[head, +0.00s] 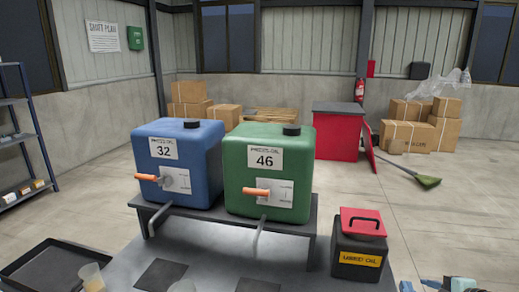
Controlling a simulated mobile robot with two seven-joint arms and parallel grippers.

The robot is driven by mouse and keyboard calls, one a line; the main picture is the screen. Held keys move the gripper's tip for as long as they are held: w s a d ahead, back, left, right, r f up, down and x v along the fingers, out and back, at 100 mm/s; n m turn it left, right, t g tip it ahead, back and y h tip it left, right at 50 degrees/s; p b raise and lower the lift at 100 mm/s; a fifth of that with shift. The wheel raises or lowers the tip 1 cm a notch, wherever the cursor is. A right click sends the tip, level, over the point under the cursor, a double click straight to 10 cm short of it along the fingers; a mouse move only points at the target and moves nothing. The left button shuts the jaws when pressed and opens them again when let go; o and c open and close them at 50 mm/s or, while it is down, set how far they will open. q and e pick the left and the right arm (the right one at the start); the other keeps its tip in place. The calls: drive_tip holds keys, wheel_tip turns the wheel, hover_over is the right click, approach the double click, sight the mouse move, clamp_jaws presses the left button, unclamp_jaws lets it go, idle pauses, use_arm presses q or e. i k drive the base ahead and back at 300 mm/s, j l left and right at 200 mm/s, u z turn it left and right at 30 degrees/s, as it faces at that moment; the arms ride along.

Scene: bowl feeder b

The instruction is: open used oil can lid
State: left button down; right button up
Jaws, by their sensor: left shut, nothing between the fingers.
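The used oil can (344,258) is a black box with a yellow label, standing on the floor area right of the bench. Its red lid (363,212) covers the top and has a black handle across it. I see no open gap under the lid, though its exact seating is hard to judge. Small blue and pale parts at the bottom edge, right of the can, seem to be my left gripper (452,284). It is cut off by the frame, apart from the can, shut and empty. My right gripper does not show.
A blue drum (206,160) and a green drum (295,165) with orange tap handles stand on a grey bench left of the can. A black tray (32,255) and a cup (92,278) are at the lower left.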

sight(355, 221)
drive_tip(key=k+l, duration=0.15)
drive_tip(key=k, duration=0.3)
drive_tip(key=k+l, duration=0.15)
drive_tip(key=k, duration=0.3)
